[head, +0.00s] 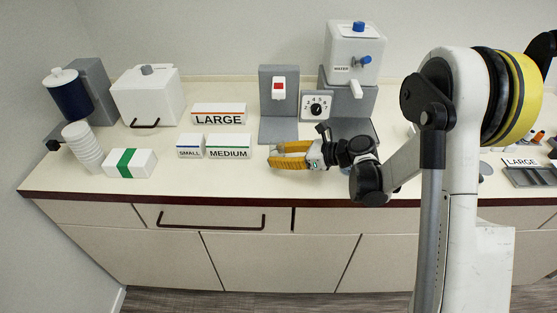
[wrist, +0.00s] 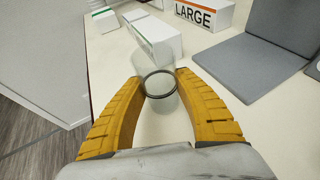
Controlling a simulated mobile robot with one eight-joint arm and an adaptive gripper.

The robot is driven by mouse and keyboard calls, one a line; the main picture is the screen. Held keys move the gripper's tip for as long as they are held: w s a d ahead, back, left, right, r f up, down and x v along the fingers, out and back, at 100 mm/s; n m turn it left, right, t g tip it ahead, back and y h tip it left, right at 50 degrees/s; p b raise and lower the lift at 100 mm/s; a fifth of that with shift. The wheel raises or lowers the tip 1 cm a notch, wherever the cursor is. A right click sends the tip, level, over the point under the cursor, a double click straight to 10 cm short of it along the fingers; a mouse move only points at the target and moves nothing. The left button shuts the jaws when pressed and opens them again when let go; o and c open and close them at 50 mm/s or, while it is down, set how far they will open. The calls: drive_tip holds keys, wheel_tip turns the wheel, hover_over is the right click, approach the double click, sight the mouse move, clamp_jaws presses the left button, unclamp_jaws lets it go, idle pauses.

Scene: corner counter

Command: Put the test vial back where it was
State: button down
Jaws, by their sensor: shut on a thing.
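My gripper (head: 273,156) is above the front part of the counter, below the grey stand in the head view. In the wrist view, its two yellow fingers (wrist: 157,80) are closed around the test vial (wrist: 158,86). The vial looks clear, with a dark round rim facing the camera. Its see-through body reaches away from the rim, between and beyond the fingertips. I cannot make the vial out in the head view.
White SMALL (head: 190,152), MEDIUM (head: 229,154) and LARGE (head: 219,121) boxes stand left of my gripper. A grey stand (head: 264,118) with a red switch, a dial box (head: 317,112) and a WATER dispenser (head: 352,50) are behind. A grey tray (head: 532,178) lies far right.

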drive_tip(key=shift+f, duration=0.45)
drive_tip(key=shift+r, duration=0.15)
drive_tip(key=c, duration=1)
unclamp_jaws()
drive_tip(key=shift+o, duration=0.2)
